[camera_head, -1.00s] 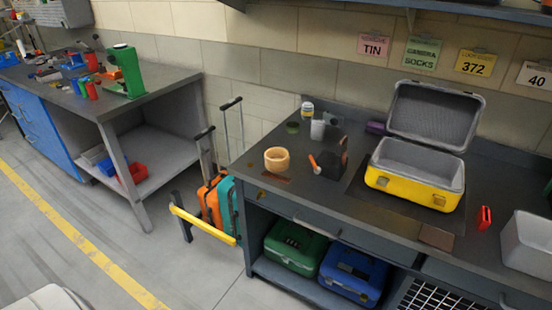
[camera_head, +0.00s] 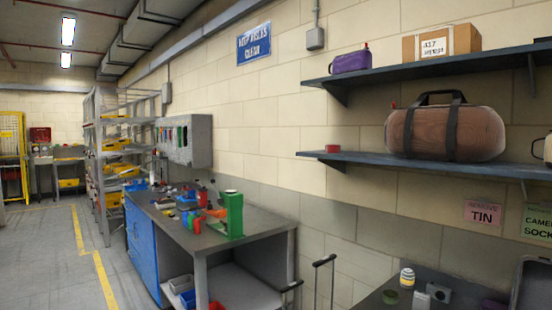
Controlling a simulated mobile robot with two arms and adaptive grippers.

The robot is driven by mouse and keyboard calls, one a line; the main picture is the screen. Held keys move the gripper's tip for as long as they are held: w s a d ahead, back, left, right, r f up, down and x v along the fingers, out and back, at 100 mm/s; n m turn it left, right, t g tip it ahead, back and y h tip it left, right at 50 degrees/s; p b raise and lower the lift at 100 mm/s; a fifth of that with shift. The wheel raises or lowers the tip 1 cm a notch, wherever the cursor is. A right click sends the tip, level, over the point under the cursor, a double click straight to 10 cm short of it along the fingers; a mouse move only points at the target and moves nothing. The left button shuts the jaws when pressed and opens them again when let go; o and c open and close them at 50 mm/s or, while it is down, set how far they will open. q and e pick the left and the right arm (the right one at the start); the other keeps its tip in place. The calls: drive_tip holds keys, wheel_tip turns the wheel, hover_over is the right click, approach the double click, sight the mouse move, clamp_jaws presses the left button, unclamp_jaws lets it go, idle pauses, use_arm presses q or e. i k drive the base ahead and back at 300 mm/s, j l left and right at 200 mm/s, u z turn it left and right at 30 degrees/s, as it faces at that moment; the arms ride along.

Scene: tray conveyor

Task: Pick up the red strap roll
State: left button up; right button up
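A small red roll-shaped thing (camera_head: 332,148), which looks like the red strap roll, sits at the left end of the lower wall shelf (camera_head: 360,157). It is small in the picture, so its details are hard to make out. Neither of my grippers is in view.
A brown duffel bag (camera_head: 446,132) stands on the same shelf, right of the red thing. The upper shelf (camera_head: 430,65) holds a purple case (camera_head: 350,60) and a cardboard box (camera_head: 441,43). A workbench (camera_head: 215,240) with a green device (camera_head: 231,215) stands left. Floor is clear at far left.

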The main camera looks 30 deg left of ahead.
sight(329, 148)
drive_tip(key=u, duration=0.7)
drive_tip(key=i+j+z, duration=0.25)
drive_tip(key=z, duration=0.2)
drive_tip(key=i+j+z, duration=0.2)
drive_tip(key=j+z, duration=0.2)
drive_tip(key=i+j, duration=0.15)
drive_tip(key=j, duration=0.25)
drive_tip(key=i+j+z, duration=0.15)
drive_tip(key=j, duration=0.25)
drive_tip(key=i+j, duration=0.15)
drive_tip(key=j, duration=0.25)
drive_tip(key=i+j+z, duration=0.1)
drive_tip(key=j, duration=0.3)
drive_tip(key=i+j+z, duration=0.1)
drive_tip(key=j, duration=0.3)
drive_tip(key=i+j, duration=0.2)
drive_tip(key=j, duration=0.25)
